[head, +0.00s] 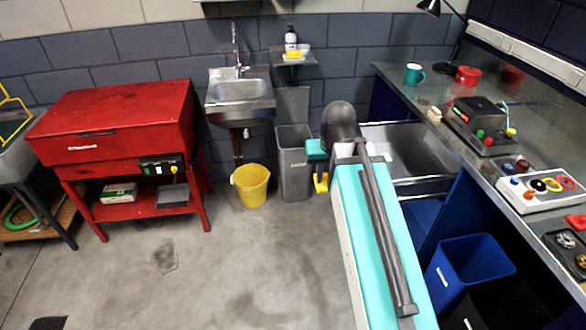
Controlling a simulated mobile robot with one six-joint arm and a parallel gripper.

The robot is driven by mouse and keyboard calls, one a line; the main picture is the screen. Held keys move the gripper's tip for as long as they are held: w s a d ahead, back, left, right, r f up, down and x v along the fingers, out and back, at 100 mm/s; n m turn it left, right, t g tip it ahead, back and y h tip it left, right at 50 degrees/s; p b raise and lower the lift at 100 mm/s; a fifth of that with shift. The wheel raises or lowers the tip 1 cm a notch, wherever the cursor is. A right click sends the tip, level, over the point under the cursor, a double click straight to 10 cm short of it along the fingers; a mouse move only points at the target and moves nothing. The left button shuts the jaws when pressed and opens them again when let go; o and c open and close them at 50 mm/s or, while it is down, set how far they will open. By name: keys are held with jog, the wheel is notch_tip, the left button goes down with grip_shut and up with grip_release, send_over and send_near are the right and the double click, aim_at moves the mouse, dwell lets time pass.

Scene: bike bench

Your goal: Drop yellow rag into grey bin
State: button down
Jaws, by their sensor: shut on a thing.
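The grey bin (293,168) stands on the floor against the back wall, between the yellow bucket and my arm. It is upright, with a label on its front. My gripper (319,172) is just right of the bin in the picture, largely hidden behind my own arm. It is shut on the yellow rag (321,183), which hangs below the wrist. The rag appears beside the bin's right side, below its rim in the picture. How far it is from the bin in depth I cannot tell.
A yellow bucket (251,185) stands left of the bin, under the sink (240,90). A red cabinet (120,125) is at the left. The workbench (440,90) runs along the right, with a blue bin (468,268) below it. The central floor is clear.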

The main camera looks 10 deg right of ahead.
dwell(0.4)
jog(key=d, duration=0.7)
jog(key=shift+w+d, duration=0.1)
jog(key=shift+w, duration=0.05)
dwell(0.3)
